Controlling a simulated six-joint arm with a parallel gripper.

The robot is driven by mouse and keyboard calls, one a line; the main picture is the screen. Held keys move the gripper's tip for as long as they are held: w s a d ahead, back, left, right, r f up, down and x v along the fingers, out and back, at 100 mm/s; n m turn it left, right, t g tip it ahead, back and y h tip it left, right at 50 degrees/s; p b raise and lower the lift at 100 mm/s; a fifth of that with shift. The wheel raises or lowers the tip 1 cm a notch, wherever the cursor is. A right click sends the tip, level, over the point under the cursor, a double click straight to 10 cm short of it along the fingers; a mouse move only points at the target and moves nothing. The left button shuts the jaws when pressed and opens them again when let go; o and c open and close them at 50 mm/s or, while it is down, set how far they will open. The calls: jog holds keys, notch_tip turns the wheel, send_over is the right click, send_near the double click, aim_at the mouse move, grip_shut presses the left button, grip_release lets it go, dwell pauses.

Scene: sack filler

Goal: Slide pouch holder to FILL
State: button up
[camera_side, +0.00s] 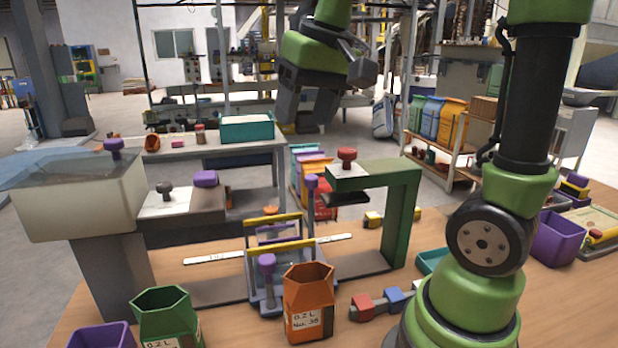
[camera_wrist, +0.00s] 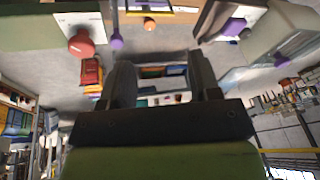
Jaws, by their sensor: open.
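The pouch holder (camera_side: 268,285), a grey carriage with yellow bars and purple knobs, stands on a dark rail (camera_side: 212,291) between the hopper on the left and the green frame on the right. Its yellow bar (camera_wrist: 160,10) and a purple knob (camera_wrist: 117,42) show at the top of the wrist view. My gripper (camera_side: 305,122) hangs in the air above and behind the holder, apart from it. In the wrist view my gripper (camera_wrist: 164,70) has its fingers apart with nothing between them. No FILL marking is readable. The orange cup hides part of the holder's front.
The pale hopper (camera_side: 80,195) with a purple knob stands left. The green frame (camera_side: 398,220) with a red knob (camera_side: 347,158) stands right. An orange cup (camera_side: 308,300) and a green cup (camera_side: 165,315) stand in front. A white ruler (camera_side: 215,257) lies behind the rail.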

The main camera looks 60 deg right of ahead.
jog(key=w+d+f+m+g, duration=0.1)
jog(key=w+d+f+g, duration=0.1)
jog(key=w+d, duration=0.3)
jog(key=g, duration=0.2)
send_over(311, 176)
notch_tip(311, 176, down, 4)
jog(key=shift+f+m, duration=0.4)
notch_tip(311, 176, down, 9)
jog(key=shift+f, duration=0.2)
